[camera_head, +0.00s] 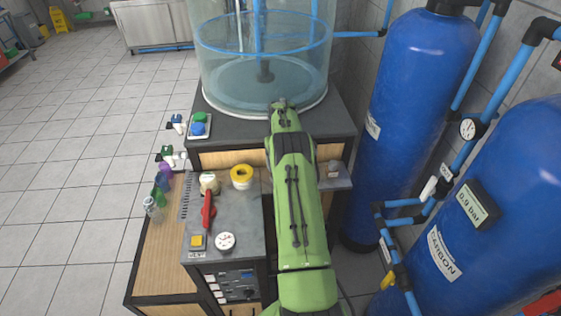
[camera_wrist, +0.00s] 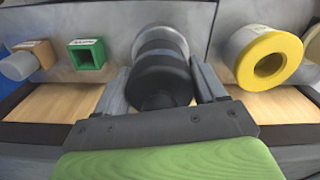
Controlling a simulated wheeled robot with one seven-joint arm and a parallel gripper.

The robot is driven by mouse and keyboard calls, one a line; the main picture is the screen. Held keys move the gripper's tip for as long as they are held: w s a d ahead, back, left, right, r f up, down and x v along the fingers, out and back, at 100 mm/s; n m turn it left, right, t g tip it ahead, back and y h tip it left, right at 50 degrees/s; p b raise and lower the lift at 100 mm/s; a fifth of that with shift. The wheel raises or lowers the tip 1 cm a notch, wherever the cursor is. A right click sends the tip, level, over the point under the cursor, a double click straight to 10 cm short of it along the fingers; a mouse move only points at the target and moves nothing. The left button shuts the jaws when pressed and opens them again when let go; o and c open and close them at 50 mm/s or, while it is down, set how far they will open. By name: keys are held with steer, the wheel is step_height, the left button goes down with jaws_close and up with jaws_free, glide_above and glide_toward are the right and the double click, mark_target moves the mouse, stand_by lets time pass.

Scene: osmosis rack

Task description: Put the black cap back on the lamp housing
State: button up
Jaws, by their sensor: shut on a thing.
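In the wrist view my gripper (camera_wrist: 162,82) has its two grey fingers on either side of a black round cap (camera_wrist: 161,88), shut on it. Directly behind the cap is a silvery round part (camera_wrist: 160,38), which looks like the lamp housing. The cap lines up with it and overlaps it in this view. I cannot tell whether the two touch or how far the cap is seated. In the head view my green arm hides the cap and the housing, and the gripper's fingers cannot be made out.
In the wrist view a yellow-faced ring (camera_wrist: 268,62) is right of the cap, and a green square block (camera_wrist: 87,54) is left. The head view shows a clear tank (camera_head: 264,75) ahead, blue cylinders (camera_head: 418,90) at right, and a cluttered grey bench top (camera_head: 245,213) left of my arm.

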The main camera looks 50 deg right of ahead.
steer(key=shift+f, duration=0.45)
steer(key=shift+f+b, duration=0.3)
steer(key=shift+b, duration=0.15)
steer(key=o, duration=1.1)
